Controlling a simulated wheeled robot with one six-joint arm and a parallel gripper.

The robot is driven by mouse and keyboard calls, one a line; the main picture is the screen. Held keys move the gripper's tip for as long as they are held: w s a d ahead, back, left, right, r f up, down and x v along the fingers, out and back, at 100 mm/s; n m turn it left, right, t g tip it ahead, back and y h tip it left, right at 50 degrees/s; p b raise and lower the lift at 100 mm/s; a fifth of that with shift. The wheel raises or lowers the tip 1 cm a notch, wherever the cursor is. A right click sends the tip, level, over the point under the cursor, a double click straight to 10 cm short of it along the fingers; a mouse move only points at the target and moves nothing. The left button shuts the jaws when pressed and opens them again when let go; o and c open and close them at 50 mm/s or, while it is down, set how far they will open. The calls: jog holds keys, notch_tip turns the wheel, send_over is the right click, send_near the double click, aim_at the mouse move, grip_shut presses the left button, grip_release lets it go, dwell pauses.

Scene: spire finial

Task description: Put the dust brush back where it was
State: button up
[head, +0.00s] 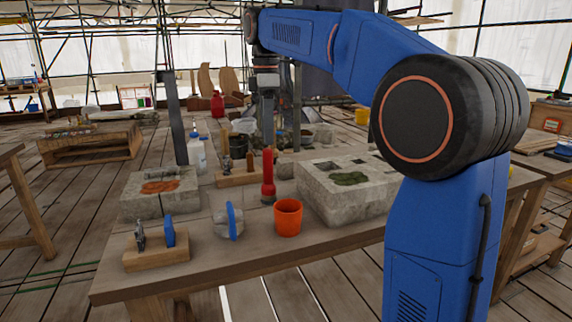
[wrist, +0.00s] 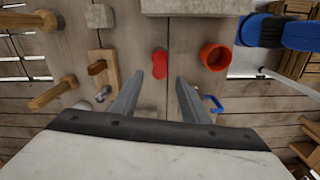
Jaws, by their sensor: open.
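A red-handled upright thing with a dark foot (head: 268,178), probably the dust brush, stands on the table left of an orange cup. In the wrist view its red top (wrist: 160,63) shows beyond my fingertips, in line with the gap between them. My gripper (head: 268,128) is above it in the head view, its fingers hard to make out there. In the wrist view my gripper (wrist: 155,82) is open, with nothing between the fingers. A wooden holder (head: 238,178) with a brown-topped piece stands behind and left of the red thing.
The orange cup (head: 288,217) and a stone block (head: 345,190) stand close on the right. Another stone block (head: 160,195) is at left.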

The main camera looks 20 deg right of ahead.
jog(key=s+d+f+m+t, duration=0.2)
jog(key=s+f+m, duration=0.6)
jog(key=s+f, duration=0.6)
jog(key=s+d+f+m+t, duration=0.2)
jog(key=s+d+f+m, duration=0.3)
jog(key=s+f, duration=0.9)
jog(key=s+m, duration=0.3)
jog(key=s, duration=0.2)
jog(key=shift+s+t, duration=0.2)
jog(key=shift+t, duration=0.2)
